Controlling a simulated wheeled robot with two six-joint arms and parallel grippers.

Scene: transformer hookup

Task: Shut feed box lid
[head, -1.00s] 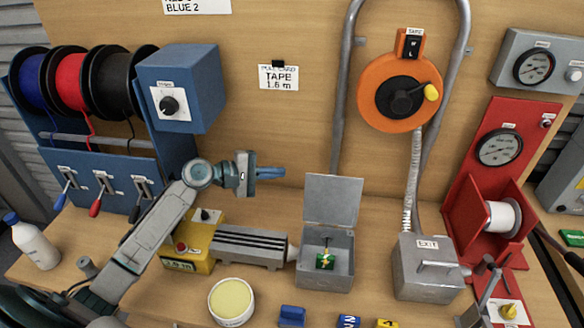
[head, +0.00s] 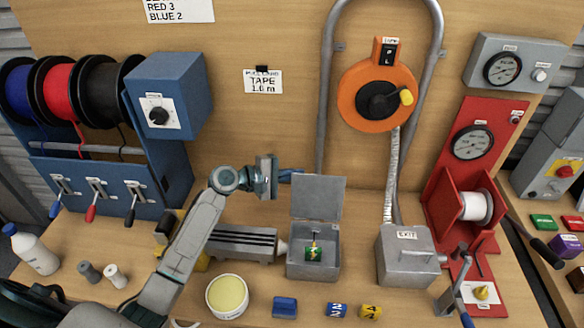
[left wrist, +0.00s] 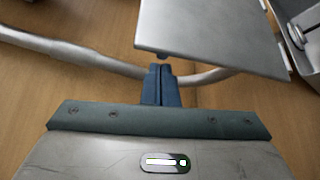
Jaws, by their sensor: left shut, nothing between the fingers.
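The feed box (head: 314,272) is a grey metal box in the middle of the bench in the head view. Its lid (head: 318,200) stands open, upright at the back edge. A small green block with a yellow mark (head: 314,252) lies inside the box. My left gripper (head: 291,173) is shut and empty, close to the lid's upper left corner. In the left wrist view the shut blue fingers (left wrist: 161,84) point at the lower edge of the grey lid plate (left wrist: 210,35); I cannot tell whether they touch. My right gripper is not in view.
A closed grey box marked EXIT (head: 408,262) stands to the right. A grey ribbed block (head: 235,243) is to the left. A yellow-topped tub (head: 228,296) and small blue and yellow pieces lie in front. A metal pipe (head: 326,100) rises behind the lid.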

